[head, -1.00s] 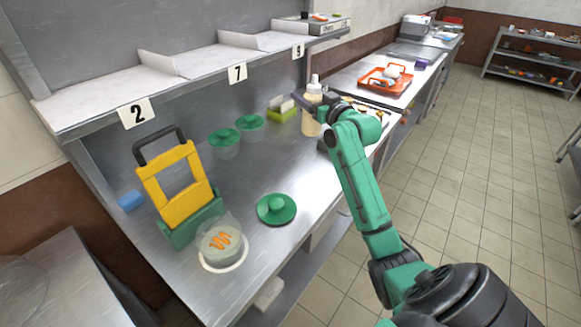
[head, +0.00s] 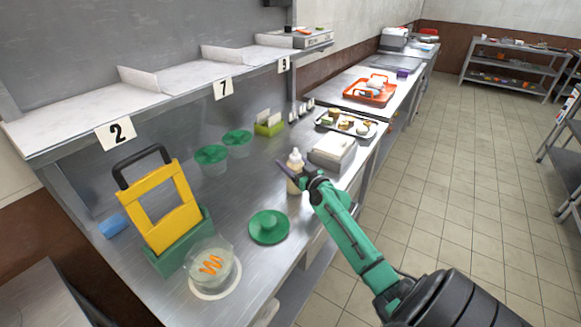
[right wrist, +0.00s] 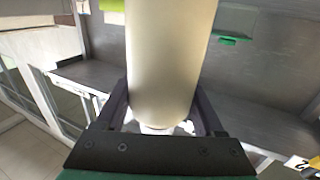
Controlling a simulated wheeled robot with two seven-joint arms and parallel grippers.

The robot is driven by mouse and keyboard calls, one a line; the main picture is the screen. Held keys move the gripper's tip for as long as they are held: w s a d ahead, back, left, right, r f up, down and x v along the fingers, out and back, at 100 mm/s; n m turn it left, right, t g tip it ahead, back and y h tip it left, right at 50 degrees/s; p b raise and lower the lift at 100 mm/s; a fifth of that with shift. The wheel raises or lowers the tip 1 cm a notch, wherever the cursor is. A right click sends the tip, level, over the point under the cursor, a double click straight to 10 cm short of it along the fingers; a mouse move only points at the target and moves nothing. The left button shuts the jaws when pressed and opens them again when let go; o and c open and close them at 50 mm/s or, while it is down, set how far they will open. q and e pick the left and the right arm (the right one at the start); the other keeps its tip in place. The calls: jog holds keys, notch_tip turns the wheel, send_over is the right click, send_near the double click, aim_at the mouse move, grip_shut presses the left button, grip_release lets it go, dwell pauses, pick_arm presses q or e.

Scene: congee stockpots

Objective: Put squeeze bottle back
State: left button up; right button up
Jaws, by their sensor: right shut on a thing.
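The squeeze bottle (head: 294,170) is cream-coloured with a pale tip and stands upright over the steel counter, left of a white box. My right gripper (head: 291,174) is shut on it. In the right wrist view the bottle (right wrist: 170,60) fills the middle between the two dark fingers (right wrist: 165,115). I cannot tell whether its base touches the counter. My left gripper is not in view.
A green lid (head: 268,227), a clear bowl with an orange squiggle (head: 211,264) and a yellow frame in a green stand (head: 165,215) are nearer. Green-lidded containers (head: 211,157), a white box (head: 333,150) and a food tray (head: 347,124) stand farther back.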

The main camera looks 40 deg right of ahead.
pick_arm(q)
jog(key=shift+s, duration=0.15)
pick_arm(e)
jog(key=shift+f, duration=0.15)
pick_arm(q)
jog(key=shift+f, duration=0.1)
pick_arm(e)
jog(key=shift+w, duration=0.1)
jog(key=shift+f, duration=0.2)
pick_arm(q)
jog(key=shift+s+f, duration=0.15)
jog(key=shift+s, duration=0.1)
pick_arm(e)
jog(key=o, duration=0.9)
jog(key=shift+r, duration=0.1)
jog(key=shift+r, duration=0.2)
pick_arm(q)
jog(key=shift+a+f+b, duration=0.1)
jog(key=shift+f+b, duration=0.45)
jog(key=shift+b, duration=0.05)
pick_arm(e)
jog(key=s+a, duration=0.1)
jog(key=s, duration=1.1)
jog(key=shift+a, duration=0.15)
